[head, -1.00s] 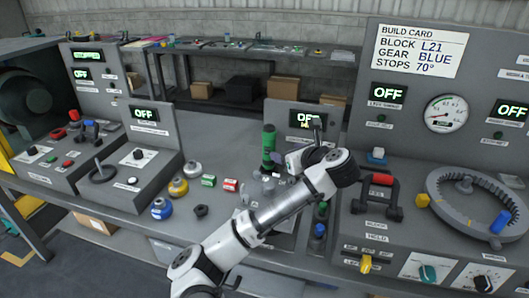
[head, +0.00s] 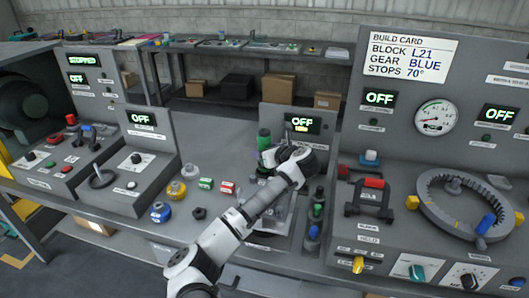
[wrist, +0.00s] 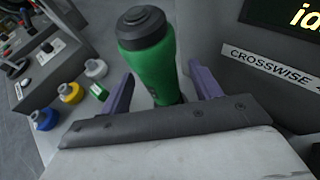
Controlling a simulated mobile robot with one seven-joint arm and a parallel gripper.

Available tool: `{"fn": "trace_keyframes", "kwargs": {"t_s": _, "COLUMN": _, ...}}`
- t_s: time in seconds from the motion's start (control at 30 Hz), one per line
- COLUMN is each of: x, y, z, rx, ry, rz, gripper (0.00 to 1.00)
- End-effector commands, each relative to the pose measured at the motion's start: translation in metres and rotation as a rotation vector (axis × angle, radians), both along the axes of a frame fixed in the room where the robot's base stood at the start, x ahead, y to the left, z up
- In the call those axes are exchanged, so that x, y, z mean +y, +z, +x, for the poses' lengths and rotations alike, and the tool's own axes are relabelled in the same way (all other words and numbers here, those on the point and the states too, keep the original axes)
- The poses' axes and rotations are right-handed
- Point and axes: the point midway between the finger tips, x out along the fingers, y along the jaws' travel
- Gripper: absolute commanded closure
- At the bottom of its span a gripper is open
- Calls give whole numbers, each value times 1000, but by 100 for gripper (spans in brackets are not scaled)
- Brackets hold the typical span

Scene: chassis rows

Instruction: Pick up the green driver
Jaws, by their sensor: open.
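The green driver (head: 264,138) stands upright at the back of the bench, left of a small panel with an OFF display. In the wrist view the green driver (wrist: 150,62) has a thick green body and a black cap, and its lower end is hidden behind my gripper's body. My gripper (wrist: 161,75) is open, with one purple finger on each side of the driver. I cannot tell whether either finger touches it. In the head view my gripper (head: 270,158) is at the driver's lower part, partly hidden by my wrist.
Blue, yellow and white round pots (head: 177,189) and small green and red boxes (head: 227,188) lie left of my arm. More drivers (head: 317,210) stand in a rack to the right. A red-handled fixture (head: 372,184) and a toothed ring (head: 432,205) are farther right.

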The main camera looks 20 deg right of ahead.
Motion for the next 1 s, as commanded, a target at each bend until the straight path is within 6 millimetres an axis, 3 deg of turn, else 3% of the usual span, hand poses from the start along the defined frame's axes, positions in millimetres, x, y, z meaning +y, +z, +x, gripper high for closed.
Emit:
{"fn": "trace_keyframes", "kwargs": {"t_s": 0.13, "x": 3, "y": -5, "z": 14, "rx": 0, "ry": 1, "rz": 1, "gripper": 37}}
{"fn": "trace_keyframes", "kwargs": {"t_s": 0.4, "x": 3, "y": -7, "z": 16, "rx": 0, "ry": -1, "rz": 0, "gripper": 38}}
{"fn": "trace_keyframes", "kwargs": {"t_s": 0.83, "x": 3, "y": -7, "z": 16, "rx": 0, "ry": -1, "rz": 0, "gripper": 94}}
{"fn": "trace_keyframes", "kwargs": {"t_s": 1.0, "x": 3, "y": -6, "z": 16, "rx": -3, "ry": -1, "rz": -1, "gripper": 95}}
